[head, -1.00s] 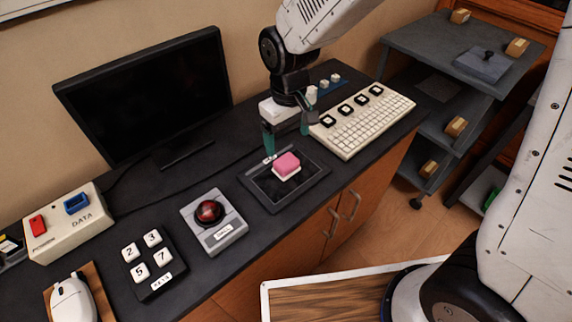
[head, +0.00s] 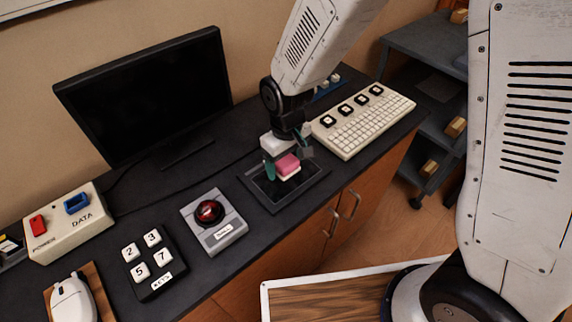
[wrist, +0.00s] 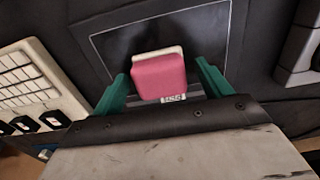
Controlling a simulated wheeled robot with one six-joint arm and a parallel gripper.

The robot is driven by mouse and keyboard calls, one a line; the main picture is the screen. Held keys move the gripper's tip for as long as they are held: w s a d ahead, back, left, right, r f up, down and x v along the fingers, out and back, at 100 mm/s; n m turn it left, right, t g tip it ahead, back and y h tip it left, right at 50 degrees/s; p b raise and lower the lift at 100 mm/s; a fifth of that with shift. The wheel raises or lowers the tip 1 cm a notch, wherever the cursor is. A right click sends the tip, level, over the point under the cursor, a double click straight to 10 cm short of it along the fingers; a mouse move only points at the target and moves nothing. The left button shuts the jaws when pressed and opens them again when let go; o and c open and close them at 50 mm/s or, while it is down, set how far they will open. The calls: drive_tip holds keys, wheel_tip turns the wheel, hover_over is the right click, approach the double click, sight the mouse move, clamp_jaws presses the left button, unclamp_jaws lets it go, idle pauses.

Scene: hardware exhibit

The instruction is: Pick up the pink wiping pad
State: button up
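The pink wiping pad (head: 288,164) has a pink top and a pale underside. It sits over the dark rectangular tray (head: 262,201) on the desk. My gripper (head: 286,171) is low over the tray with its green fingers on either side of the pad. In the wrist view the pad (wrist: 158,78) lies between the open fingers of my gripper (wrist: 162,82), with a visible gap on the right and a smaller one on the left. A small label on the tray shows beside the pad's near edge.
A white keyboard (head: 372,122) is right of the tray, and a box with a red button (head: 211,212) is left of it. A black monitor (head: 150,90) stands behind. Number keys (head: 150,262) and a mouse (head: 72,298) lie further left.

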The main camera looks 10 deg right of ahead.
drive_tip(key=c, duration=0.9)
drive_tip(key=shift+r, duration=0.1)
